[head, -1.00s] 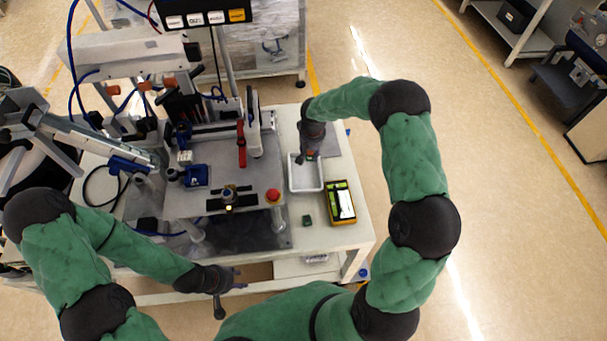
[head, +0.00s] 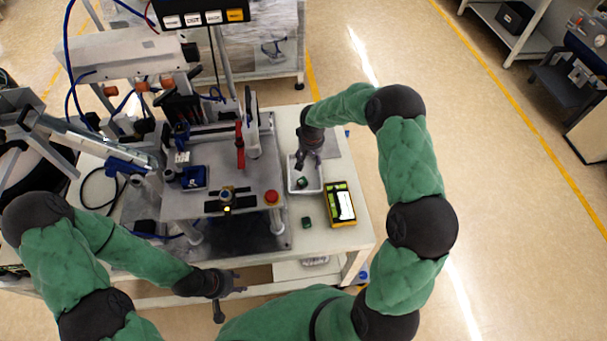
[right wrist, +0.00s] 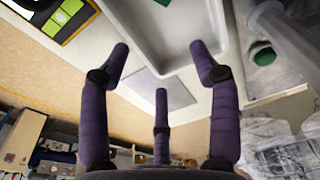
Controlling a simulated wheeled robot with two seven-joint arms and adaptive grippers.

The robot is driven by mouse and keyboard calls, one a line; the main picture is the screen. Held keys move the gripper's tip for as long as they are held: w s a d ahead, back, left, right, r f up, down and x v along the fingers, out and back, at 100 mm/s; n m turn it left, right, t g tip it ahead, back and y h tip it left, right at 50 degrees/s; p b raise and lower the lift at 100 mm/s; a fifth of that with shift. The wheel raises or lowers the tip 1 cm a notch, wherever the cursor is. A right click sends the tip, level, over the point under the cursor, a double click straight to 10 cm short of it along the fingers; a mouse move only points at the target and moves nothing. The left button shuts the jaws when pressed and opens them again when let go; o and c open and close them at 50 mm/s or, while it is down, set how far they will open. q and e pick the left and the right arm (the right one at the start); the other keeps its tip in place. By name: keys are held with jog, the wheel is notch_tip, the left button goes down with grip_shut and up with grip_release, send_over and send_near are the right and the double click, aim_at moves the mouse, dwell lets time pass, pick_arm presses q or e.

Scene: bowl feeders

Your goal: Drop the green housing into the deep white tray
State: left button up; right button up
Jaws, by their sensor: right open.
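The green housing (head: 301,183) lies inside the white tray (head: 320,186), towards its near end. In the right wrist view, a small green part of it (right wrist: 163,2) shows at the top edge, inside the white tray (right wrist: 150,35). My right gripper (head: 306,163) is open and empty, above the far part of the tray and apart from the housing. In the right wrist view its purple fingers (right wrist: 160,75) are spread with nothing between them. My left gripper (head: 240,282) is empty, its fingers spread, in front of the table's near edge.
Another small green part (head: 306,222) lies on the table (head: 330,238) nearer than the tray. A yellow-edged case (head: 341,204) stands right of it. The feeder machine's plate (head: 240,180), with a red button (head: 271,197), is left of the tray.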

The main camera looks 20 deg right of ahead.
notch_tip(320, 180, up, 12)
jog(key=s, duration=0.1)
jog(key=shift+s+a, duration=0.2)
jog(key=shift+f, duration=0.1)
dwell(0.6)
